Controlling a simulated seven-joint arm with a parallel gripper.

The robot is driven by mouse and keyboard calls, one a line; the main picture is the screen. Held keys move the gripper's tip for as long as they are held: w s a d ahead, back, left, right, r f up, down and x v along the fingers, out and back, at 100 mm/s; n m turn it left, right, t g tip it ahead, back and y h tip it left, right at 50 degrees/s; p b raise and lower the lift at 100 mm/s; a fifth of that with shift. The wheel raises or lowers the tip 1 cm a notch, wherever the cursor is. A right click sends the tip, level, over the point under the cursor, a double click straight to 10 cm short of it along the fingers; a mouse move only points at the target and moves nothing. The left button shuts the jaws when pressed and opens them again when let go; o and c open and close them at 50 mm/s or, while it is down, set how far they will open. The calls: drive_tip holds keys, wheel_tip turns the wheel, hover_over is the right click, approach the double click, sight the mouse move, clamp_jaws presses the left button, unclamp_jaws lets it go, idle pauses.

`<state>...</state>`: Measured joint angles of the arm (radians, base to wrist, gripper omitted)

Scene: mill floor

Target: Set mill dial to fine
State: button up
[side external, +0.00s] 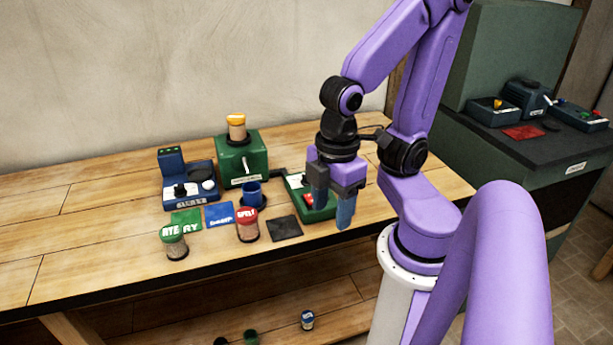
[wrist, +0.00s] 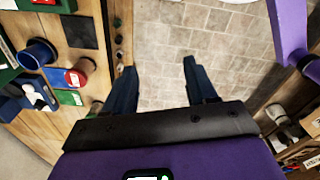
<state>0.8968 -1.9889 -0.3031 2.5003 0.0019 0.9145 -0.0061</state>
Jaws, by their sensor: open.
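The mill looks to be the green box (side external: 238,165) with an orange-lidded jar (side external: 237,127) on top and a pale lever on its front. A blue unit (side external: 190,190) left of it has a black knob (side external: 180,189) on a white plate; I cannot tell whether this is the mill dial or read its marks. My gripper (side external: 332,208) points down, open and empty, near the front right of the bench, beside a low green box (side external: 299,195) with a red switch. In the wrist view my gripper (wrist: 160,86) has only tiled floor between its fingers.
The bench's left part is clear. A dark side cabinet (side external: 520,150) with more units stands at right.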

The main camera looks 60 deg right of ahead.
drive_tip(key=w+d+r+m, duration=0.1)
drive_tip(key=w+d, duration=0.3)
drive_tip(key=w, duration=0.3)
drive_tip(key=w+d+r, duration=0.1)
drive_tip(key=w+d, duration=0.3)
drive_tip(key=w, duration=0.3)
drive_tip(key=w+d+m, duration=0.1)
drive_tip(key=w+d, duration=0.1)
drive_tip(key=d, duration=0.7)
drive_tip(key=w+d+m, duration=0.1)
drive_tip(key=w+d, duration=0.1)
drive_tip(key=d, duration=0.7)
drive_tip(key=shift+g, duration=0.3)
drive_tip(key=f, duration=1.6)
drive_tip(key=shift+s+f, duration=0.1)
drive_tip(key=shift+s, duration=0.15)
drive_tip(key=c, duration=1.1)
